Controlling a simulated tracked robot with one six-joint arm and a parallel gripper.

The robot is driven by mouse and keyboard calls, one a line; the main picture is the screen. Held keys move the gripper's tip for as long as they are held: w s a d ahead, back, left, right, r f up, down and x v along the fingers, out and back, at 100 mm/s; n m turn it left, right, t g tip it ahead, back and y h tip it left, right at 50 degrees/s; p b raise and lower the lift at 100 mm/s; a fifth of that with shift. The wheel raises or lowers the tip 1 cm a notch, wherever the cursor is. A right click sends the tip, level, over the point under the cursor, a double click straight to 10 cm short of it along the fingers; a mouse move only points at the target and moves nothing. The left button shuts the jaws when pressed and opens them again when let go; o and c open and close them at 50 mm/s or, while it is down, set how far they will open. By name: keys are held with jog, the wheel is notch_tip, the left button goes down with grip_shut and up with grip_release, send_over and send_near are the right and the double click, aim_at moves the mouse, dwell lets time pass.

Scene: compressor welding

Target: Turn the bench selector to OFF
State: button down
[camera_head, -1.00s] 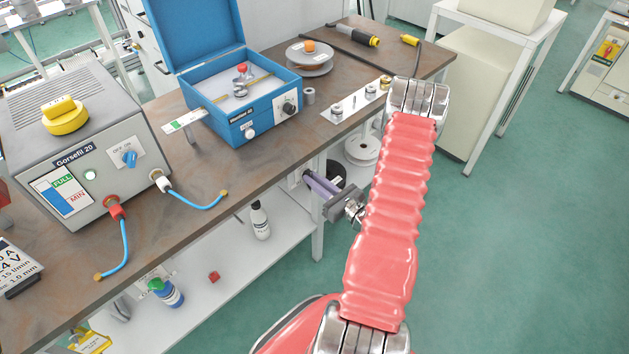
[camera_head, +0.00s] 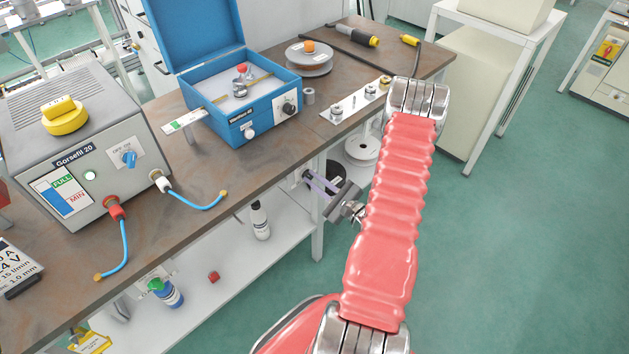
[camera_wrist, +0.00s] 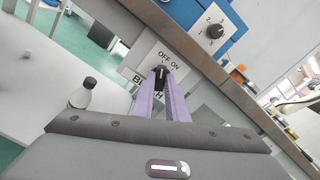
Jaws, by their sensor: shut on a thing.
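The bench selector (camera_wrist: 158,77) is a small black knob on a white plate marked OFF and ON, below the bench's front edge in the wrist view. A pale mark on the knob points up in the picture, roughly toward the word OFF; its exact setting is hard to read. My gripper (camera_wrist: 160,85) has its two purple fingers shut on the knob, one on each side. In the head view my gripper (camera_head: 311,179) reaches under the bench edge from the right, its body tilted. The knob is hidden there.
The bench top (camera_head: 205,165) overhangs the selector. A blue case (camera_head: 240,110) and a grey welding unit (camera_head: 75,140) stand on it. A white bottle (camera_head: 260,221) stands on the lower shelf, close to my gripper. The floor at the right is clear.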

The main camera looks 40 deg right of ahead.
jog(key=shift+f, duration=0.1)
jog(key=c, duration=1.8)
grip_release()
jog(key=shift+o, duration=0.2)
jog(key=shift+s, duration=0.1)
jog(key=s, duration=1.3)
jog(key=shift+s+d, duration=0.15)
jog(key=shift+s, duration=0.15)
